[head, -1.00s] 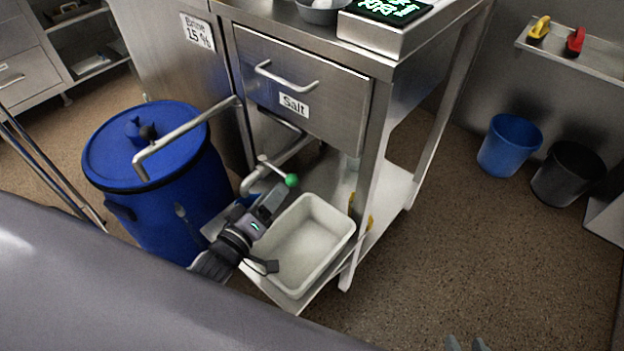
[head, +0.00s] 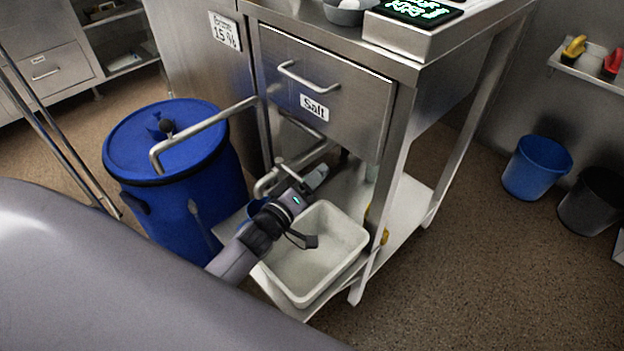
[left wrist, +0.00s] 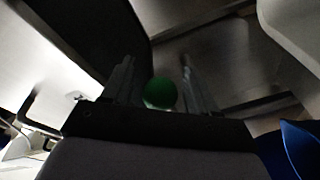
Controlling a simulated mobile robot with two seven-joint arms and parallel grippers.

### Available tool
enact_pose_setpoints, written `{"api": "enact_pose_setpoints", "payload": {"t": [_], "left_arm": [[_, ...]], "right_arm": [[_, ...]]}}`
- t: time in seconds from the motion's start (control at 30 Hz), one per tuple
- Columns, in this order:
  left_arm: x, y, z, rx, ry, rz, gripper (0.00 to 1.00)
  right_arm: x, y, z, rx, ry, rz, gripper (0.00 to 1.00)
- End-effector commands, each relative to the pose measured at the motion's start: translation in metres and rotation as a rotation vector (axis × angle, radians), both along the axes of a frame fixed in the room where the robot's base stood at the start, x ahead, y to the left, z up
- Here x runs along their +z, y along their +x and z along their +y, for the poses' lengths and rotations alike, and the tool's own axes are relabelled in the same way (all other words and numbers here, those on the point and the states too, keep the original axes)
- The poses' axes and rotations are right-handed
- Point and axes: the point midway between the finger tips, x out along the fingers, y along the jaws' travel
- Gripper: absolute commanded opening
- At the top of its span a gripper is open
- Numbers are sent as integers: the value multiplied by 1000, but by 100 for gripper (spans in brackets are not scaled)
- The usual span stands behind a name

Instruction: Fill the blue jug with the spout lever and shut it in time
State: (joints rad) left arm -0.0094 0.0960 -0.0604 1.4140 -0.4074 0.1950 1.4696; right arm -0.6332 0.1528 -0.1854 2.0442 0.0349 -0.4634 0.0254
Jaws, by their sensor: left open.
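The spout lever's green ball knob (left wrist: 160,93) shows between the two fingers of my left gripper (left wrist: 157,72) in the left wrist view. The fingers are spread, with a gap visible on both sides of the knob. In the head view my left gripper (head: 314,180) is at the spout pipe (head: 265,186) under the cabinet and hides the knob. Only a small part of the blue jug (head: 257,211) shows behind my left wrist; its fill level is hidden. A blue rim, probably the jug's, shows in the wrist view (left wrist: 302,145). My right gripper is not in view.
A white basin (head: 343,234) stands on the lower shelf beside my left wrist. A large lidded blue barrel (head: 170,143) stands left of it. The drawer labelled Salt (head: 325,90) is above the spout. Blue (head: 537,168) and black (head: 592,202) buckets stand right.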

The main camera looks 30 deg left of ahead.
Motion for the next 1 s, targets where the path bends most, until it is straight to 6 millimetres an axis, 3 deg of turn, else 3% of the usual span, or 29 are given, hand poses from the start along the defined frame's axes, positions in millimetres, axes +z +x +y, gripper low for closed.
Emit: {"api": "enact_pose_setpoints", "payload": {"t": [0.3,0.47,0.5,0.67,1.0], "left_arm": [[0,2,-1,0,-1,0,55],[0,2,-1,0,-1,0,3],[0,2,-1,0,-1,0,0],[2,1,-1,-9,3,-1,0],[4,-11,2,-167,11,-5,0]], "right_arm": [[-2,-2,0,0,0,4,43],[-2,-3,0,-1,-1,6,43],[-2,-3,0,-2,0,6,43],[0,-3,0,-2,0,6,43],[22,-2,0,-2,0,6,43]]}}
